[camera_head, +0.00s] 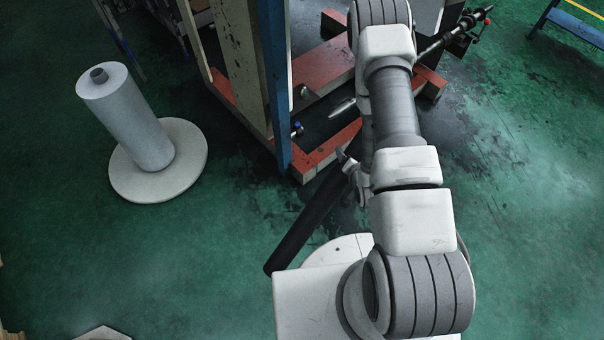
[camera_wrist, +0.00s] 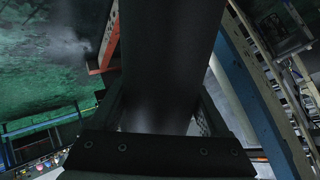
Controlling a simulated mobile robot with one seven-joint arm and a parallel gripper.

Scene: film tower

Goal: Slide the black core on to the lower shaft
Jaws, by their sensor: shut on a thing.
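The black core (camera_head: 306,223) is a long dark tube, held at a slant. It runs from lower left up to my gripper (camera_head: 349,168), beside the tower's red base. In the wrist view the core (camera_wrist: 168,50) fills the middle, between the fingers of my gripper (camera_wrist: 160,112), which is shut on it. A pointed silver piece (camera_head: 342,107) shows inside the red base, and a metal rod with dark fittings (camera_head: 455,38) sticks out at right. I cannot tell which, if either, is the lower shaft. The core's far end is hidden behind my arm.
The tower's blue post (camera_head: 276,90) and red base (camera_head: 325,150) stand close to the core. A white roll (camera_head: 135,120) stands on a round pale base (camera_head: 192,165) at left. Green floor is clear between them and at right. A blue frame (camera_head: 565,25) is at upper right.

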